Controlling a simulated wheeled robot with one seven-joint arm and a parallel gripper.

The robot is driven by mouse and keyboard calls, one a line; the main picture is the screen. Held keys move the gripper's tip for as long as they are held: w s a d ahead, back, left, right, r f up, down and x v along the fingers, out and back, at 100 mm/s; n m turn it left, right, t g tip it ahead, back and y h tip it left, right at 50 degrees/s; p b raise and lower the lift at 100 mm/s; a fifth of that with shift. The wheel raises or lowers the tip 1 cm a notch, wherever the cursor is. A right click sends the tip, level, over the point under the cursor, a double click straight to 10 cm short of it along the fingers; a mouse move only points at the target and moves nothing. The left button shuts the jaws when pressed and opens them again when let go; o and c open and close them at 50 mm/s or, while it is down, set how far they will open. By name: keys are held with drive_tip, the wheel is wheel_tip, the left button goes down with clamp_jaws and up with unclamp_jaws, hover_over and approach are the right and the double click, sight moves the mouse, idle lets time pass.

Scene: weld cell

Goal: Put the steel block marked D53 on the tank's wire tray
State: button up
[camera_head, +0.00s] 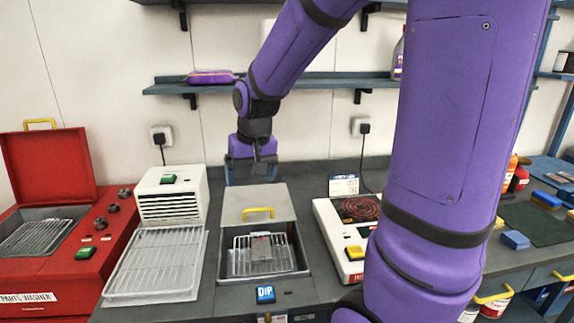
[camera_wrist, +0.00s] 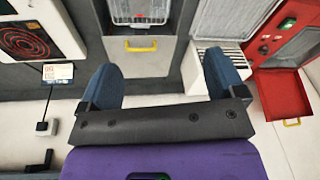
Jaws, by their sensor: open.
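A grey steel block (camera_head: 261,248) with a small reddish mark rests on the wire tray (camera_head: 241,262) in the grey tank labelled DIP (camera_head: 225,265); its lettering is too small to read. The tank's lid (camera_head: 235,200), with a yellow handle, is raised at the back. My gripper (camera_head: 251,172) is open and empty, above and behind the tank near the wall. In the wrist view my gripper (camera_wrist: 162,82) has its blue fingers wide apart with nothing between them. The tank lid (camera_wrist: 135,55) and part of the tray (camera_wrist: 125,17) show beyond them.
A red parts washer (camera_head: 110,240) stands open at left, beside a white unit (camera_head: 172,190) with a wire rack (camera_head: 155,262) in front. A white hotplate (camera_head: 330,235) with a red coil is right of the tank. A shelf (camera_head: 310,82) runs above; blue blocks (camera_head: 515,240) lie far right.

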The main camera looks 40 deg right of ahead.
drive_tip(key=s+a+r+n+t, duration=0.1)
drive_tip(key=s+a+r+n, duration=0.1)
drive_tip(key=s+r, duration=0.3)
drive_tip(key=s+a+r+n+t, duration=0.1)
drive_tip(key=s+a+r, duration=0.2)
drive_tip(key=s, duration=1)
wheel_tip(320, 180, up, 2)
drive_tip(key=shift+s+a+r+n+t, duration=0.1)
drive_tip(key=shift+s+a+n+t, duration=0.2)
drive_tip(key=shift+n+t, duration=0.1)
drive_tip(key=shift+w, duration=0.1)
